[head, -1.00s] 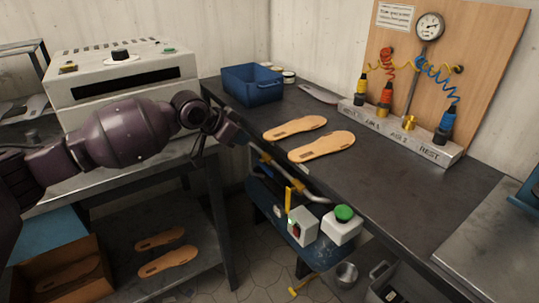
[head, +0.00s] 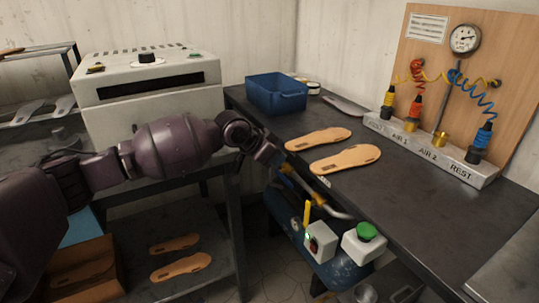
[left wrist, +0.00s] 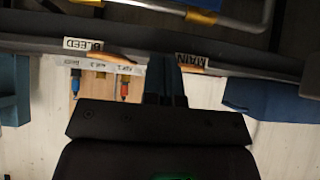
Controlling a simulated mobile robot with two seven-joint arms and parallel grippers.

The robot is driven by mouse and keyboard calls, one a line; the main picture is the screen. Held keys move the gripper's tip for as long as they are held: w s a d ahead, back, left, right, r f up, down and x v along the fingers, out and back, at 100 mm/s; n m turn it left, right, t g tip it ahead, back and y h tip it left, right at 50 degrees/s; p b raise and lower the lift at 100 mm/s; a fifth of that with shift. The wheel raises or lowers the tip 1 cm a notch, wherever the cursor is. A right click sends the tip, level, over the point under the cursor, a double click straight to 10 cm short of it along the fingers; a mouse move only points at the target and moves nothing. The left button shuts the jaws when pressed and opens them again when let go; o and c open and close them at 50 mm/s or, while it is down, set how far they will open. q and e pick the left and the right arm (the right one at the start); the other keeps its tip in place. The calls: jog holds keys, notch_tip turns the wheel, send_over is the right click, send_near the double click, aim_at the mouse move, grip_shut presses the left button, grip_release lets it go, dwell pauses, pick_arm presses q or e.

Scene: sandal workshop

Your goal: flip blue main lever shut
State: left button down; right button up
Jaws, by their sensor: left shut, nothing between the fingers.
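My left gripper (head: 279,160) is shut and empty at the front edge of the bench, close to the yellow fittings (head: 290,168) on the pipe (head: 335,209). In the left wrist view my fingers (left wrist: 166,60) are together between a BLEED label (left wrist: 82,44) and a MAIN label (left wrist: 198,63), both upside down. A small blue part (left wrist: 208,4) shows with a yellow fitting (left wrist: 201,17) at the top of that view. I cannot tell whether it is the blue main lever or how it is turned. No blue lever is clear in the head view. My right gripper is out of view.
Two tan soles (head: 345,158) and a blue bin (head: 276,94) are on the bench. The air manifold (head: 428,150) stands behind. Below the edge are a yellow upright bar (head: 307,215), a switch box (head: 320,243) and a green button box (head: 363,246).

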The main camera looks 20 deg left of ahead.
aim_at(284, 171)
pick_arm(q)
notch_tip(284, 171, down, 7)
jog(key=w+d+b, duration=0.1)
jog(key=w+b, duration=0.1)
jog(key=shift+d+r, duration=0.2)
jog(key=shift+d, duration=0.15)
